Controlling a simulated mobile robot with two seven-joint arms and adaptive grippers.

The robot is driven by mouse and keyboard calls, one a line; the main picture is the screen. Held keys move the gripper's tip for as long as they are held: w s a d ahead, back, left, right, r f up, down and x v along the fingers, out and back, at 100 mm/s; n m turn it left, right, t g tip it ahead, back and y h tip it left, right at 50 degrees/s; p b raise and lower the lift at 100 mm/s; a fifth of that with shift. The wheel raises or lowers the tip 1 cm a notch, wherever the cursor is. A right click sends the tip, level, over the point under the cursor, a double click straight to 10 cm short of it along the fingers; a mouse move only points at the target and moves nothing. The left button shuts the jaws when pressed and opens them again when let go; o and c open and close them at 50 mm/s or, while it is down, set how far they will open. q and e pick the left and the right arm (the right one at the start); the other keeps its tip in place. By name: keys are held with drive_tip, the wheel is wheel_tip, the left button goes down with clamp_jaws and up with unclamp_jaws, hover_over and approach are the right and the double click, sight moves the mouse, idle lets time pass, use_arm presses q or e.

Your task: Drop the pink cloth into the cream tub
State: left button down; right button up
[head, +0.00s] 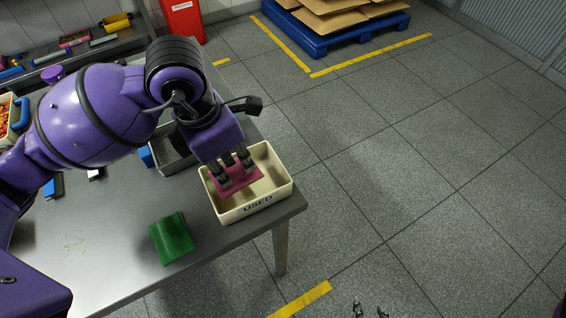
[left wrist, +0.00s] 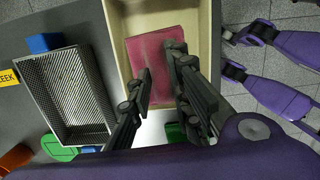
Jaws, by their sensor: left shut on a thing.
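The cream tub (head: 224,211), marked "USED", stands at the right end of the grey table. My left gripper (head: 234,174) is over the tub, pointing down, shut on the pink cloth (head: 238,182). The cloth hangs flat and spread out at the fingertips, over the tub opening. In the left wrist view the pink cloth (left wrist: 158,60) lies within the outline of the tub (left wrist: 117,45), beyond the fingers (left wrist: 160,90). The fingers hide part of it. My right gripper (head: 370,311) shows only as two separated fingertips at the bottom edge of the head view, empty.
A perforated metal basket (left wrist: 72,92) stands close beside the tub. A red bin (head: 183,20) and a blue pallet (head: 318,42) with cardboard stand behind. The floor at right is clear.

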use_arm(q)
drive_tip(key=shift+f, duration=0.35)
drive_tip(key=c, duration=1.5)
unclamp_jaws()
drive_tip(key=shift+c, duration=0.2)
wheel_tip(320, 180, up, 12)
drive_tip(key=s+a, duration=0.1)
drive_tip(key=shift+a, duration=0.2)
